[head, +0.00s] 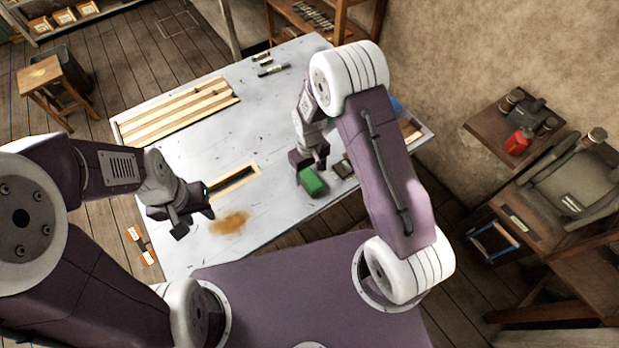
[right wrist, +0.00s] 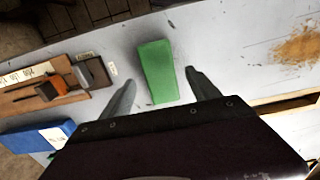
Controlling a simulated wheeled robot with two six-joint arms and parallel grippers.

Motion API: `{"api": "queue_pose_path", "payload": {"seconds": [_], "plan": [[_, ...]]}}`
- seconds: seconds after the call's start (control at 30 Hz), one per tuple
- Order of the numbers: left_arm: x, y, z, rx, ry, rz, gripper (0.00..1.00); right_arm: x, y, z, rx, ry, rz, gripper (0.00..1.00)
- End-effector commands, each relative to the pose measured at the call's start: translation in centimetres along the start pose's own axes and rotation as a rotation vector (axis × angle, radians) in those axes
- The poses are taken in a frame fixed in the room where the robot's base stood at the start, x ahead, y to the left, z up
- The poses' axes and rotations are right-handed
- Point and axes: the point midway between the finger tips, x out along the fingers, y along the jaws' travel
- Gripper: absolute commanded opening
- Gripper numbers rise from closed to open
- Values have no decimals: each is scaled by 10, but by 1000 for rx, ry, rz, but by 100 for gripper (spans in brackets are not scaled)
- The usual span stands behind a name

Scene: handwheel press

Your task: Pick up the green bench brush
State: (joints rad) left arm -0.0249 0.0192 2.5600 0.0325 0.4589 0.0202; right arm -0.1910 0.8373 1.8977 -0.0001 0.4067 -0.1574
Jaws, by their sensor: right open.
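The green bench brush (head: 312,181) lies on the pale worktable, just in front of my right gripper (head: 309,160). In the right wrist view the brush (right wrist: 157,70) appears as a plain green block between the two open fingers (right wrist: 160,88), with a gap on each side. My right gripper is open and empty, and I cannot tell its exact height above the brush. My left gripper (head: 190,220) hangs over the table's near left part, well away from the brush. Its fingers are too small and dark to read.

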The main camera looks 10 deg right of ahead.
Motion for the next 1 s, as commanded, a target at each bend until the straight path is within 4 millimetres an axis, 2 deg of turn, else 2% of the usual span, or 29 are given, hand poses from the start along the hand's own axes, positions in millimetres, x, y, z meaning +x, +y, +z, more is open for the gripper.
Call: {"api": "queue_pose_path", "payload": {"seconds": [0.03,0.2,0.43,0.47,0.6,0.7,1.0], "plan": [[-10,0,-1,0,0,0,36,5,1,2,1,-6,-1,71],[-13,0,-1,0,0,0,36,31,1,1,0,-2,0,71],[-12,0,-1,0,0,0,36,35,1,0,0,1,0,71],[-12,0,-1,0,0,0,36,35,1,0,0,1,0,65],[-12,0,-1,0,0,0,36,35,1,0,0,0,0,26],[-12,0,-1,0,0,0,36,35,1,0,0,0,0,1],[-11,0,-1,0,0,0,36,32,1,0,0,1,0,1]]}}
